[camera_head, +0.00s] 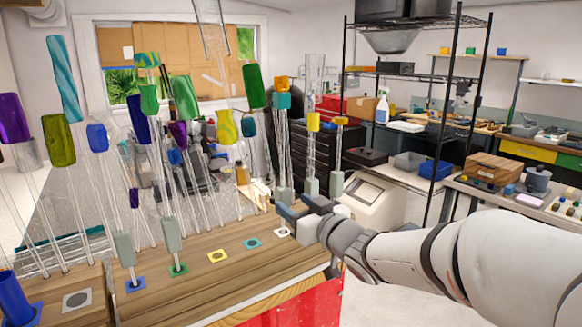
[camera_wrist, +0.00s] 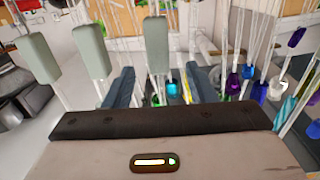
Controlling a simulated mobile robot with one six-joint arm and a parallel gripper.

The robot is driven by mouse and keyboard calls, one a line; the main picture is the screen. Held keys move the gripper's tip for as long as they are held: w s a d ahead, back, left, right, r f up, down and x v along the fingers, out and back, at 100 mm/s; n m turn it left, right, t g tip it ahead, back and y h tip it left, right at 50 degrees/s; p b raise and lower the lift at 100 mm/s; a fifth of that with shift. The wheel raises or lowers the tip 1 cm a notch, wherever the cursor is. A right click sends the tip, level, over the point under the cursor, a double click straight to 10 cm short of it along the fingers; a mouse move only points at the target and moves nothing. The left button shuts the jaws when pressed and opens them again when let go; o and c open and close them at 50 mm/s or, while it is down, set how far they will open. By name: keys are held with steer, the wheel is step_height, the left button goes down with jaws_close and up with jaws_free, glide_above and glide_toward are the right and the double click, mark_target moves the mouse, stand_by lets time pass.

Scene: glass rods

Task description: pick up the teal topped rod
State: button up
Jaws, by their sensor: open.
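The teal topped rod stands upright at the table's right end, its teal block (camera_head: 283,101) high up below an orange piece and its grey-green sleeve (camera_head: 283,197) low down. My gripper (camera_head: 300,211) is beside that sleeve, low and at its right. In the wrist view, my open gripper (camera_wrist: 162,85) has one finger on each side of the lower picture. A grey-green sleeve (camera_wrist: 157,45) shows between and above the fingers. I cannot tell for sure whether it is this rod's, or whether anything touches it. The rod's foot is partly hidden by my gripper.
Many coloured rods crowd the wooden table (camera_head: 215,285) at the left. Coloured square markers (camera_head: 217,256) line its front. A shelf rack (camera_head: 420,24) stands behind my arm.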

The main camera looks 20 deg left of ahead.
mark_target(286, 198)
steer(key=shift+w+a+r, duration=0.1)
steer(key=shift+w+a, duration=0.15)
steer(key=shift+a, duration=0.2)
steer(key=x, duration=0.2)
steer(key=p+x, duration=0.1)
steer(key=x, duration=0.1)
steer(key=p+x, duration=0.1)
steer(key=x, duration=0.1)
steer(key=shift+w+a+f, duration=0.2)
steer(key=shift+w+f, duration=0.05)
steer(key=shift+w, duration=0.1)
jaws_close()
